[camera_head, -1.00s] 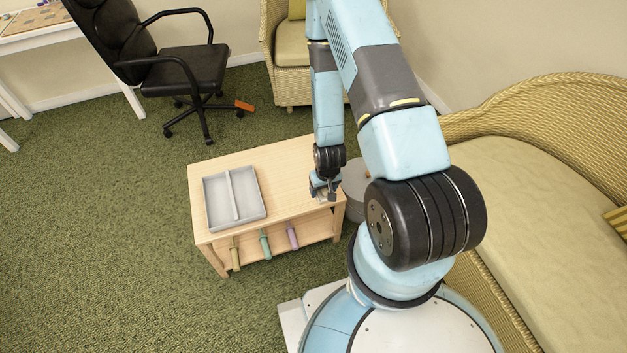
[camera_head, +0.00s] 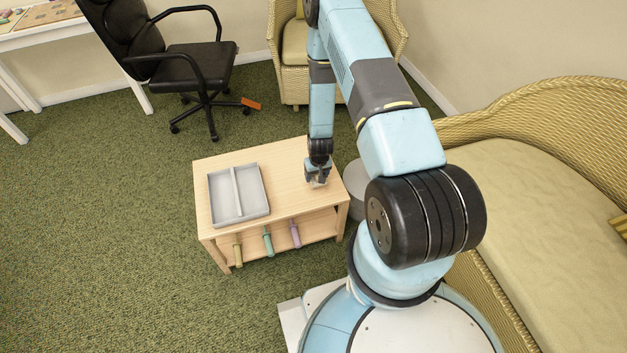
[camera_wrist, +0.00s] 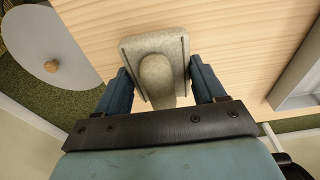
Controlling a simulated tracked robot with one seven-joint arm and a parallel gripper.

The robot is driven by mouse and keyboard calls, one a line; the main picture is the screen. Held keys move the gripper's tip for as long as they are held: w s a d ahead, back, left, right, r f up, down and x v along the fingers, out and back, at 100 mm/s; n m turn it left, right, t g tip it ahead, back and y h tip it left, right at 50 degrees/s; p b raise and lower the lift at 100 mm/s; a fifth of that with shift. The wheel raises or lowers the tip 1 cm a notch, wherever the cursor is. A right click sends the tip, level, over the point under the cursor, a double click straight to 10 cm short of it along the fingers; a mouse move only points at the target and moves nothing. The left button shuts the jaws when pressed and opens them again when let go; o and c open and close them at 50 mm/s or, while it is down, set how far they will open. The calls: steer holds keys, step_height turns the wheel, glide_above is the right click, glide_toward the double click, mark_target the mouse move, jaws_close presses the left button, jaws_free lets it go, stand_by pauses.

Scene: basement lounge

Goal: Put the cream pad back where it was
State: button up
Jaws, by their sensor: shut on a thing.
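The cream pad (camera_wrist: 136,50) is a pale, rounded rectangular block with a raised oval grip (camera_wrist: 157,72) on it. My gripper (camera_wrist: 163,88) is shut on it, one finger at each side in the wrist view. In the head view my gripper (camera_head: 317,182) points down over the right end of the light wooden table (camera_head: 287,180); the pad is mostly hidden there. I cannot tell whether the pad touches the tabletop. A grey two-compartment tray (camera_head: 237,193) lies on the left part of the table, its compartments empty. Its edge shows at the right of the wrist view (camera_wrist: 299,92).
Yellow (camera_head: 238,250), teal (camera_head: 267,241) and purple (camera_head: 295,235) handles show at the table's front. A round grey stool (camera_head: 357,190) stands close by the table's right end. A wicker sofa (camera_head: 530,190) is at right, an office chair (camera_head: 190,70) behind left. The tabletop's middle is clear.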

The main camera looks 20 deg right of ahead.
steer(key=shift+w+f, duration=0.3)
steer(key=shift+f, duration=1.6)
steer(key=o, duration=0.9)
steer(key=shift+o, duration=0.2)
steer(key=shift+r, duration=0.1)
